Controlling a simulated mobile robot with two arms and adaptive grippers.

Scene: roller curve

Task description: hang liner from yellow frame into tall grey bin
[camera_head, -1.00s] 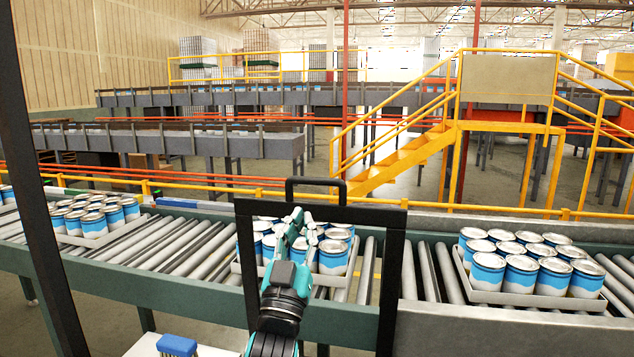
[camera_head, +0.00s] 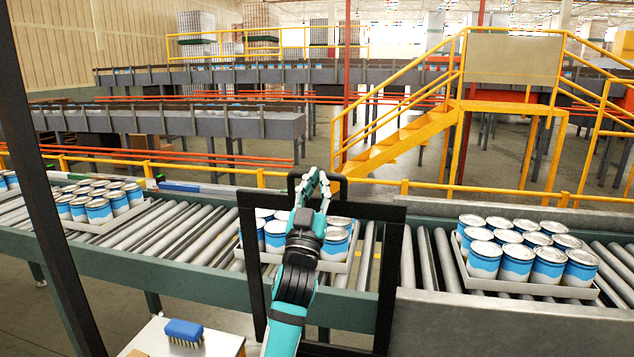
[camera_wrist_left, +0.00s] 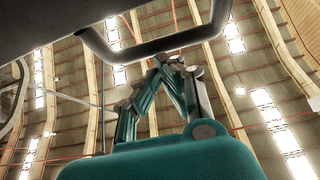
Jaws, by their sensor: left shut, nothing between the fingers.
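My left gripper (camera_head: 318,186) is raised at the middle of the head view. Its fingers are shut and empty, in front of or beside a black handle (camera_head: 291,181) on top of a dark upright frame; I cannot tell whether they touch. In the left wrist view the fingertips (camera_wrist_left: 172,62) meet just below the dark handle (camera_wrist_left: 150,45). No liner, liner frame or tall grey bin can be made out in either view. The yellow parts I see are railings and stairs (camera_head: 410,140). My right gripper is not in view.
Behind the dark frame (camera_head: 390,285) runs a roller conveyor (camera_head: 165,235) with trays of blue and white cans (camera_head: 526,250). A blue brush (camera_head: 183,331) lies on a pale tabletop (camera_head: 215,340) at the lower left. A dark post (camera_head: 40,190) stands at the left.

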